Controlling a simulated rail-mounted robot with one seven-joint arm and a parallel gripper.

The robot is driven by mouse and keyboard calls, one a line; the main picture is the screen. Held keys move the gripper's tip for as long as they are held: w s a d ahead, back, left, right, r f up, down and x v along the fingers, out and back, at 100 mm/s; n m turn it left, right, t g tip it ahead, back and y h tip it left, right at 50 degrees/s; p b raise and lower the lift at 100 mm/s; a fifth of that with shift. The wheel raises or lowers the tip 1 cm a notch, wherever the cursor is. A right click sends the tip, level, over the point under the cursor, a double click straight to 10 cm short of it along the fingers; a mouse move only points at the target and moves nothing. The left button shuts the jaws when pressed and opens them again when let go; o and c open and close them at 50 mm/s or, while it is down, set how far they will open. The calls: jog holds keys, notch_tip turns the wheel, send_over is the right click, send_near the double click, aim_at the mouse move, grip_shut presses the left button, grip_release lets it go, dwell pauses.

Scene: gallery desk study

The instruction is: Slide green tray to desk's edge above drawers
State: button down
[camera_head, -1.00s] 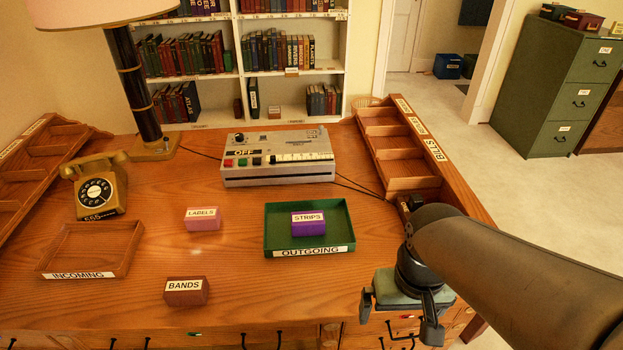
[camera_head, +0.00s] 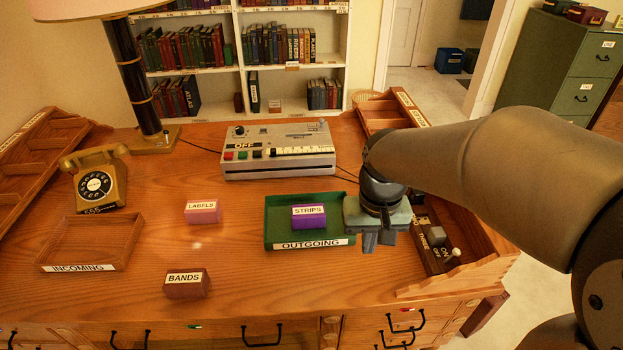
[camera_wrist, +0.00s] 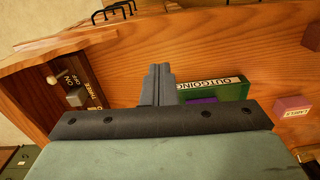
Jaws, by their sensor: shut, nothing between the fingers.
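The green tray (camera_head: 280,233), labelled OUTGOING, lies on the desk (camera_head: 240,285) right of its middle, set back from the front edge. A purple STRIPS box (camera_head: 309,217) sits inside it. My gripper (camera_head: 377,242) is shut and empty, pointing down at the tray's right side; it hides the tray's right end, and I cannot tell whether it touches. In the wrist view my shut fingers (camera_wrist: 158,84) are beside the tray (camera_wrist: 229,94), partly covered by the gripper body. Drawers (camera_head: 400,328) with black handles are in the desk front, below and right of the tray.
A wooden side organizer with a switch panel (camera_head: 437,245) stands right of my gripper. A grey OFF-labelled machine (camera_head: 278,150) is behind the tray. The LABELS box (camera_head: 202,211), BANDS box (camera_head: 185,283) and INCOMING tray (camera_head: 90,243) are to the left. The desk before the green tray is clear.

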jog(key=w+a+f, duration=0.3)
jog(key=w+a, duration=0.3)
jog(key=w, duration=0.4)
send_over(308, 232)
jog(key=s, duration=0.4)
notch_tip(308, 232, down, 4)
jog(key=shift+n, duration=0.3)
jog(key=f, duration=1)
jog(key=shift+w+d, duration=0.15)
jog(key=shift+w, duration=0.05)
